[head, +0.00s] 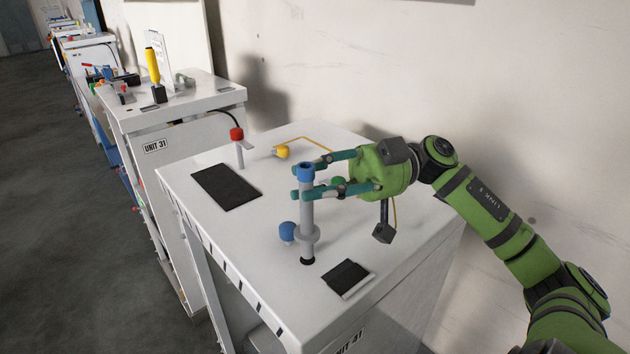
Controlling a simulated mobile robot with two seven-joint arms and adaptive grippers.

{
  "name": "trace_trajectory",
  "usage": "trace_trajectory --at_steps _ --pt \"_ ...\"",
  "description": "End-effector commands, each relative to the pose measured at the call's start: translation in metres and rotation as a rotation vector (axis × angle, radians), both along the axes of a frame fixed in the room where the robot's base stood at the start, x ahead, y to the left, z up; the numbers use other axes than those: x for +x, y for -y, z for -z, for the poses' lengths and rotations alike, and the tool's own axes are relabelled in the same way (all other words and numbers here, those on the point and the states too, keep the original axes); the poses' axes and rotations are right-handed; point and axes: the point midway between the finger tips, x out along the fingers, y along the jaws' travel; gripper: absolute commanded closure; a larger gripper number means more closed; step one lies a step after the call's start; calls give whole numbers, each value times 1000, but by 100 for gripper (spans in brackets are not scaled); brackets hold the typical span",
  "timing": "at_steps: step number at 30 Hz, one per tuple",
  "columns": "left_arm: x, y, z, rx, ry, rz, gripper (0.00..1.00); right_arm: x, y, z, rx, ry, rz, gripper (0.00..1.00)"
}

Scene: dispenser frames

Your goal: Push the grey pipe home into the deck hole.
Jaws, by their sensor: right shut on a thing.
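The grey pipe (307,217) stands upright on the white deck (375,235), with a blue cap (306,173) on top and a grey collar (304,236) low on its body. Its lower end meets the black-rimmed deck hole (308,261), and the collar sits clearly above the rim. How deep the end is inside cannot be seen. My right gripper (301,182) reaches in from the right and is shut on the pipe just below the cap, one finger in front and the other behind. My left gripper is not in view.
A blue knob (287,232) is close left of the pipe. Dark pads lie at left (226,187) and front (348,278). A red-topped post (238,146) and a yellow knob (282,152) with a yellow line stand farther back. Another white cabinet (175,125) stands behind left; a wall is at right.

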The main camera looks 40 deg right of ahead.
Motion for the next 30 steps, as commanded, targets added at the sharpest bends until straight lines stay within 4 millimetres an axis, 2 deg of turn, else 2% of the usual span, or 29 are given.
trace_trajectory --at_steps 30 --pt "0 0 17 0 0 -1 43 0 0 26 1 -1 0 100"
